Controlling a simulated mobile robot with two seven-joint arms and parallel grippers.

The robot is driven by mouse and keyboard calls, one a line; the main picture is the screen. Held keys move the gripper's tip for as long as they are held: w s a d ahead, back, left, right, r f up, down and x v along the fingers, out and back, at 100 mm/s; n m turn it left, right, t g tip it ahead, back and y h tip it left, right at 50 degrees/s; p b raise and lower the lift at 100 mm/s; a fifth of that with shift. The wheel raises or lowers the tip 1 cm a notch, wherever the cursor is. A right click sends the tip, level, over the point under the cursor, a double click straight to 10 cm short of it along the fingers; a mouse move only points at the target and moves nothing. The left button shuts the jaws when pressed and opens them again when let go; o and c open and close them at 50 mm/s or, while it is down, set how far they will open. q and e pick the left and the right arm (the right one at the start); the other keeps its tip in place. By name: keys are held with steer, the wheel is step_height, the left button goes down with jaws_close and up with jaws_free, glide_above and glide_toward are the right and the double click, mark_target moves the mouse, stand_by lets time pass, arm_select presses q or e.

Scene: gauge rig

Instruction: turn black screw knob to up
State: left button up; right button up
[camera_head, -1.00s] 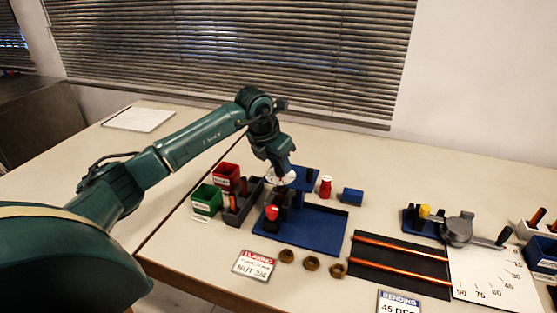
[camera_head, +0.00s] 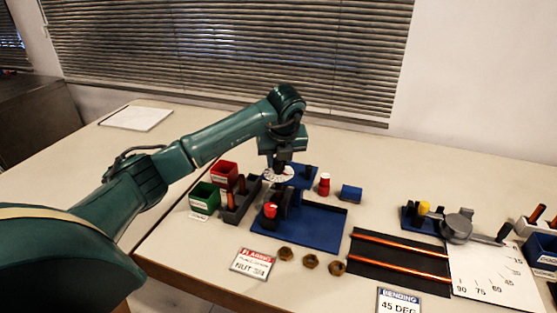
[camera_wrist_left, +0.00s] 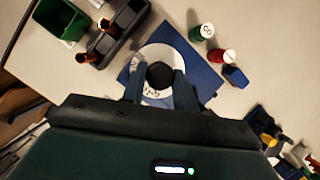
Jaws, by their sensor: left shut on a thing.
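The black screw knob (camera_wrist_left: 160,76) is round and sits at the middle of a white marked dial (camera_wrist_left: 152,54) in the left wrist view. My left gripper (camera_wrist_left: 159,88) has a finger on each side of the knob and is shut on it. In the head view my left gripper (camera_head: 277,168) points down at the white dial (camera_head: 280,177), above the blue base plate (camera_head: 315,231). The knob itself is hidden by the gripper there. I cannot read which way the knob points. My right gripper is not in view.
A red bin (camera_head: 222,174), a green bin (camera_head: 205,198) and a grey holder (camera_head: 238,209) stand just left of the rig. A red bottle (camera_head: 323,187) and blue block (camera_head: 351,193) stand right of it. Several brass nuts (camera_head: 310,261) lie in front.

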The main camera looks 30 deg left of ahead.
arm_select(q)
steer(key=shift+n+g+y, duration=0.4)
steer(key=shift+n+g, duration=0.1)
steer(key=shift+n, duration=1)
steer(key=o, duration=1)
steer(key=shift+c, duration=0.2)
steer(key=v, duration=0.7)
step_height(320, 180, up, 6)
steer(key=p, duration=0.1)
glide_above(285, 180)
steer(key=s+d, duration=0.1)
steer(key=d, duration=0.1)
steer(key=shift+s+f, duration=0.1)
